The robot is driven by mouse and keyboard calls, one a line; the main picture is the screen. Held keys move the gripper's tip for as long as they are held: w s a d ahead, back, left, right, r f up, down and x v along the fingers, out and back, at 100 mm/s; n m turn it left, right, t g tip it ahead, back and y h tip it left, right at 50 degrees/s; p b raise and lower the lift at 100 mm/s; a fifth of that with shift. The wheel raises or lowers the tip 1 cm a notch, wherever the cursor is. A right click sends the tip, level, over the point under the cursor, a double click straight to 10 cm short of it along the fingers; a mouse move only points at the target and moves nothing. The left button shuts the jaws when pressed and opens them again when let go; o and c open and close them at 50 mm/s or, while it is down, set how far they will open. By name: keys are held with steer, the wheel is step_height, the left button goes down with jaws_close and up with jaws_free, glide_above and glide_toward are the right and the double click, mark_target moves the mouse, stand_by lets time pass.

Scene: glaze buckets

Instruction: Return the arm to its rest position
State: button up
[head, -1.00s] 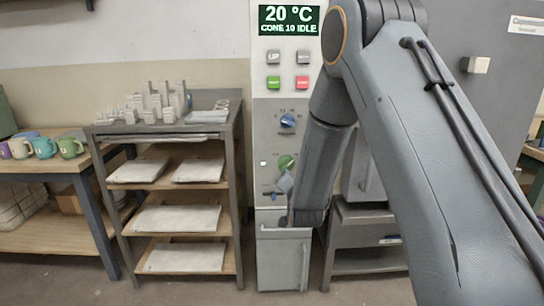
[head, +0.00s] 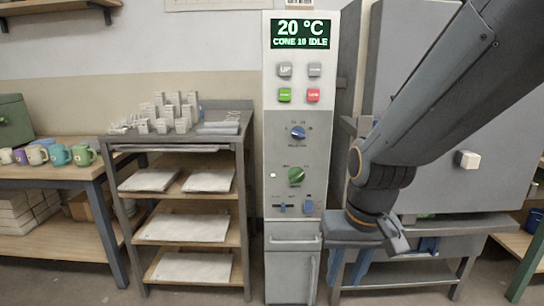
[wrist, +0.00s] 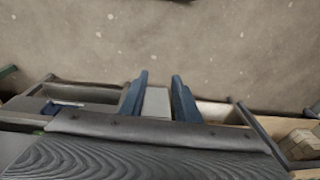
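My arm reaches in from the upper right of the head view, in front of the grey kiln (head: 440,190). My gripper (wrist: 158,100) shows in the wrist view as two blue fingers standing apart, with nothing held between them. A grey surface and the floor show past the gap. In the head view the gripper body hangs low, right of the control panel (head: 290,150) and apart from its knobs.
The panel display reads 20 °C, CONE 10 IDLE. A dark rack (head: 245,200) with white slabs stands left of the panel. A wooden bench (head: 50,175) with coloured mugs is at the far left. Bare floor (wrist: 160,35) shows in the wrist view.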

steer(key=s+d+r+n+g, duration=0.1)
steer(key=s+g, duration=0.1)
steer(key=s, duration=0.5)
steer(key=d+r+m+p, duration=0.1)
steer(key=d+r+p, duration=0.3)
steer(key=p, duration=0.8)
step_height(320, 180, up, 2)
steer(key=shift+r+h, duration=0.15)
steer(key=shift+h, duration=0.15)
